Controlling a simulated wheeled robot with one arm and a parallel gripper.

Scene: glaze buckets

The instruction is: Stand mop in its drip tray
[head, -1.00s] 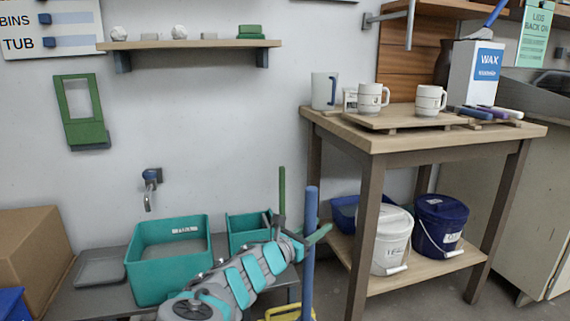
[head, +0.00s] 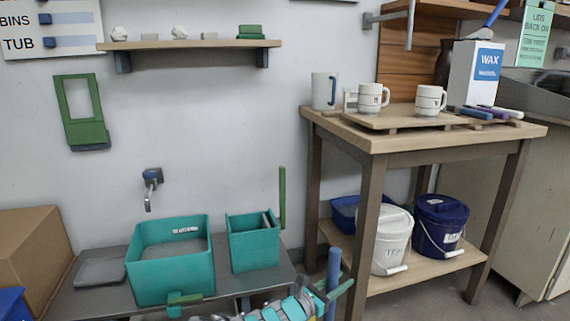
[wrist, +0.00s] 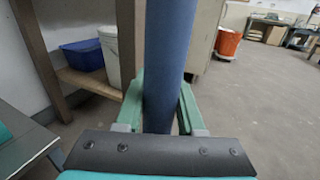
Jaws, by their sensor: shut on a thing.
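A blue pole (head: 333,270), seemingly the mop's handle, stands roughly upright near the bottom centre of the head view. My gripper (head: 334,290) is shut on it, with a green finger on either side. In the wrist view the blue pole (wrist: 170,60) rises between the green fingers of my gripper (wrist: 161,100). The mop's head and the pole's lower end are out of sight. I cannot make out the mop's drip tray for certain in either current view.
A shallow grey tray (head: 101,268) and two teal tubs (head: 170,279) (head: 254,252) sit on the low bench. A wooden table (head: 372,190) stands right of the pole, with white (head: 391,245) and blue buckets (head: 440,225) on its shelf. Open floor (wrist: 245,110) shows in the wrist view.

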